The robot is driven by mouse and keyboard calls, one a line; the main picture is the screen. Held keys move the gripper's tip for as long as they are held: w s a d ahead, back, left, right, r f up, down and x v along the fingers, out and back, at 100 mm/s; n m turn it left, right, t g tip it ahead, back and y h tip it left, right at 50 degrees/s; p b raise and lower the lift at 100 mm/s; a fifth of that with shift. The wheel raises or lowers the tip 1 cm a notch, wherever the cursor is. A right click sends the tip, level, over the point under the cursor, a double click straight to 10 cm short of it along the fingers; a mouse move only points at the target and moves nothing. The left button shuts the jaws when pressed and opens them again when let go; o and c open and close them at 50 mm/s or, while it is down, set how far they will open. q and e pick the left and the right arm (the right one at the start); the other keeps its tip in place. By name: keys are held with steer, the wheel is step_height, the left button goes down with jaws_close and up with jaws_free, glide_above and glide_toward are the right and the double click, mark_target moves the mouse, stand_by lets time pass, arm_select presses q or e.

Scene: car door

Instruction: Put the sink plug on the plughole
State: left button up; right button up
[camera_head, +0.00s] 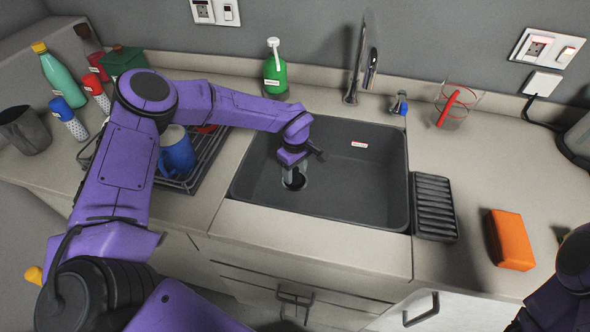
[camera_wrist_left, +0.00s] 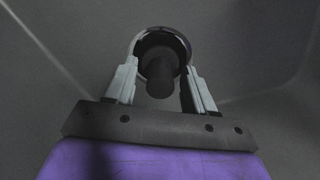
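The sink plug (camera_wrist_left: 159,86) is dark, with a round knob, and shows between the fingers of my left gripper (camera_wrist_left: 161,80) in the left wrist view. The fingers stand apart, with visible gaps on both sides of the knob. Just beyond is the plughole (camera_wrist_left: 181,38), a shiny ring in the sink floor. The plug overlaps its opening; I cannot tell whether it is fully seated. In the head view, my left gripper (camera_head: 294,176) points down over the plughole in the dark sink (camera_head: 345,190), hiding most of the plug. My right gripper is out of view.
The tap (camera_head: 361,70) stands behind the sink. A dish rack (camera_head: 207,160) with a blue mug (camera_head: 177,153) is at its left. A ribbed black tray (camera_head: 434,205) and an orange sponge (camera_head: 513,240) lie to its right. The sink's right half is clear.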

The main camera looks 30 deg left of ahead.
arm_select(q)
step_height(320, 180, up, 12)
steer(key=b, duration=0.1)
steer(key=shift+r, duration=0.2)
